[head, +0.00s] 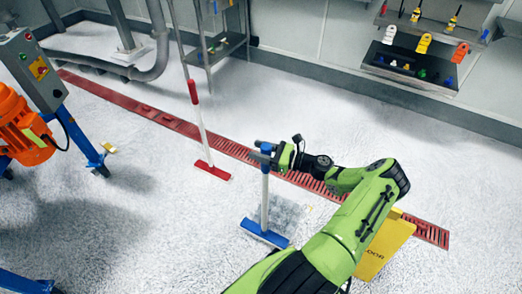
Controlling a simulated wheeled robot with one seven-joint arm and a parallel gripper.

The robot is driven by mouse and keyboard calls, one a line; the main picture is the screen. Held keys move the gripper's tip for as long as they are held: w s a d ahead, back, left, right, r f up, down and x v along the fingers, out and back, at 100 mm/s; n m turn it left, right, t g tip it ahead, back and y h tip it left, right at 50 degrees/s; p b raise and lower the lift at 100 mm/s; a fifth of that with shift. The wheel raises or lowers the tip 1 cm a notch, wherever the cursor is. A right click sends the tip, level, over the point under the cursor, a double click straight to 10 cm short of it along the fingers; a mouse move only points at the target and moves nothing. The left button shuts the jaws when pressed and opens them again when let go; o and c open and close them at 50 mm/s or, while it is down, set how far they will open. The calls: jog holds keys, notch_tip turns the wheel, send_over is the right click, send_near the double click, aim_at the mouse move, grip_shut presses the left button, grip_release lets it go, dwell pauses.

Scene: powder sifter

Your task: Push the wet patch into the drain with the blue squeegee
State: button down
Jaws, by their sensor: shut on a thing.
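The blue squeegee (265,234) stands nearly upright, its blue head down on the white speckled floor and its pale handle rising to a blue grip. My gripper (265,152) is at the top of the handle, shut on its blue grip. The wet patch (290,213) shows as a greyish smear just right of and behind the squeegee head, partly hidden by my arm. The drain (235,149) is a long red slotted channel that runs diagonally across the floor, behind the patch; my arm covers part of it.
A red squeegee (212,170) stands with its head beside the drain, left of my gripper. A yellow floor sign (385,247) stands right of my arm. An orange motor machine (28,128) is at the left. A wall shelf (410,70) is at back right.

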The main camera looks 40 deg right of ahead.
jog(key=shift+s+d, duration=0.1)
jog(key=shift+s, duration=0.05)
jog(key=shift+f, duration=0.1)
jog(key=shift+f+b, duration=2)
jog(key=shift+f, duration=0.25)
jog(key=shift+f+b, duration=0.45)
jog(key=shift+f, duration=0.1)
jog(key=w+d, duration=0.4)
jog(key=d, duration=0.7)
jog(key=shift+f+b, duration=0.2)
jog(key=shift+b, duration=0.1)
jog(key=shift+w+d, duration=0.1)
jog(key=shift+d, duration=0.1)
